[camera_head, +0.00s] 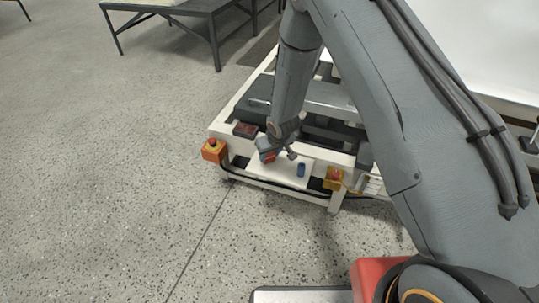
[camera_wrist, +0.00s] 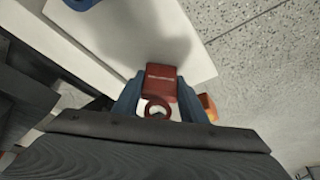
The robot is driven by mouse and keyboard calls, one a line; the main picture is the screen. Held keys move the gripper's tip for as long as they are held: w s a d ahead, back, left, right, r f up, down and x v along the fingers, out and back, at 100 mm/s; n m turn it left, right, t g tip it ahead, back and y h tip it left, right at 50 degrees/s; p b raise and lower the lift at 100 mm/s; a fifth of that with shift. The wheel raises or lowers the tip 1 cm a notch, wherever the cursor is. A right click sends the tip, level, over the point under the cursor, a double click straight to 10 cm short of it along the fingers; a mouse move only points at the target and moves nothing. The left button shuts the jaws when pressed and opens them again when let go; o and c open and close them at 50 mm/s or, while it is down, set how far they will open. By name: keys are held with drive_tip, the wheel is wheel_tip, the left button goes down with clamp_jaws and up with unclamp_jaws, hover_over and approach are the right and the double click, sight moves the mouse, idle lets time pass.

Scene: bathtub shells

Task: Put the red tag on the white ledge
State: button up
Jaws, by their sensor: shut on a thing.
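The red tag (camera_wrist: 161,82) is a small flat red piece with a line of pale lettering and a ring at its near end. My gripper (camera_wrist: 157,100) is shut on it, with a blue finger on each side. In the head view my gripper (camera_head: 272,154) and the red tag (camera_head: 268,157) show small above the left part of the white ledge. The white ledge (camera_head: 284,175) is a flat white plate on the front of the machine frame. In the wrist view the white ledge (camera_wrist: 195,62) lies beyond the tag. I cannot tell whether the tag touches it.
A blue cylinder (camera_head: 301,170) stands on the ledge's right part. Orange boxes with red buttons sit at the left (camera_head: 213,150) and right (camera_head: 333,178) of the ledge. A dark red-marked panel (camera_head: 245,130) lies behind. Open floor (camera_head: 110,180) is at left.

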drive_tip(key=shift+f, duration=0.1)
drive_tip(key=o, duration=1)
drive_tip(key=p+v, duration=0.2)
drive_tip(key=v, duration=1)
drive_tip(key=shift+d+r, duration=0.1)
drive_tip(key=shift+r, duration=0.15)
drive_tip(key=s+d+r+m+g+h, duration=0.1)
drive_tip(key=s+d+r, duration=0.3)
drive_tip(key=d+r, duration=0.25)
drive_tip(key=s+d+r+m+h, duration=0.1)
drive_tip(key=s+d+r, duration=0.2)
drive_tip(key=d+r, duration=0.35)
drive_tip(key=s+d+r+m+g, duration=0.1)
drive_tip(key=s+r, duration=0.3)
drive_tip(key=s, duration=0.3)
drive_tip(key=s+d+r+m+g, duration=0.1)
drive_tip(key=s+r, duration=0.3)
drive_tip(key=s, duration=0.3)
drive_tip(key=s+d+r+m+g, duration=0.1)
drive_tip(key=s+r, duration=0.4)
drive_tip(key=s, duration=0.1)
drive_tip(key=shift+s+d+r+y, duration=0.1)
drive_tip(key=shift+s+d+y, duration=0.2)
drive_tip(key=shift+s+d, duration=0.1)
